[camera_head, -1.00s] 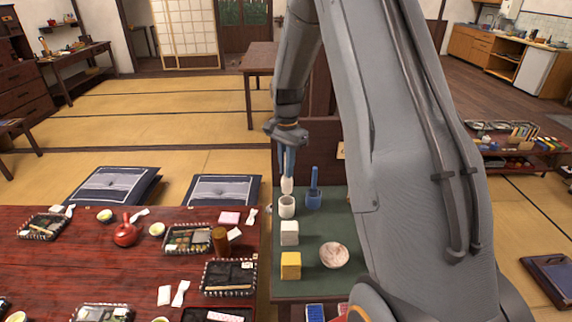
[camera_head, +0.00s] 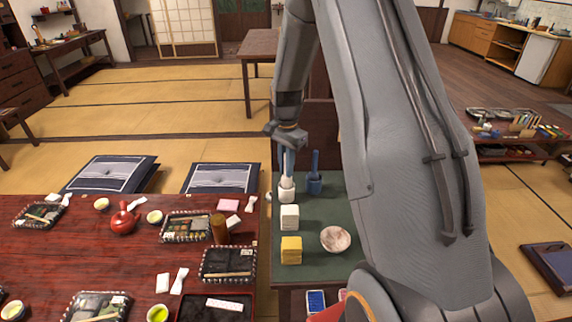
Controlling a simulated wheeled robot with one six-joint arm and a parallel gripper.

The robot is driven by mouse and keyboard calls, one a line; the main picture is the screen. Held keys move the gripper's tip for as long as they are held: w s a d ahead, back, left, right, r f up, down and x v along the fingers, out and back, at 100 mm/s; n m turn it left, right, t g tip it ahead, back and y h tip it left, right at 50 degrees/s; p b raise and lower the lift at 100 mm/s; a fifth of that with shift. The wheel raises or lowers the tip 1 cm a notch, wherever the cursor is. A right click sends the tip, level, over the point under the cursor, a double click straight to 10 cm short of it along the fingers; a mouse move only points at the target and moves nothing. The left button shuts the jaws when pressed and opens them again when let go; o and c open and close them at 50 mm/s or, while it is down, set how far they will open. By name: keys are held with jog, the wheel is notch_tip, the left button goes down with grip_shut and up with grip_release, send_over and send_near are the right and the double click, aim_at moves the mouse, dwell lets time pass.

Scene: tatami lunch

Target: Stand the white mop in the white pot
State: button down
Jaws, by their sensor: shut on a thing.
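My gripper (camera_head: 288,165) points down over the green-topped stand and is shut on the white mop (camera_head: 287,181). Only the mop's white lower part shows clearly; its upper part is hidden by the gripper. The white pot (camera_head: 286,195) stands upright on the green top, directly below the gripper. The mop's lower end meets the pot's mouth and appears to be inside it. How deep it sits is too small to tell.
A blue mop in a blue pot (camera_head: 314,187) stands close to the right. A white block (camera_head: 289,217), a yellow block (camera_head: 291,250) and a pale bowl (camera_head: 335,239) are nearer on the green top (camera_head: 312,266). A red-brown table (camera_head: 75,255) adjoins left.

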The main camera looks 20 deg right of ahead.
jog(key=shift+f, duration=0.2)
jog(key=c, duration=1.7)
grip_release()
jog(key=shift+o, duration=0.2)
jog(key=shift+r+b, duration=1.15)
jog(key=shift+r, duration=2.75)
jog(key=shift+a, duration=0.1)
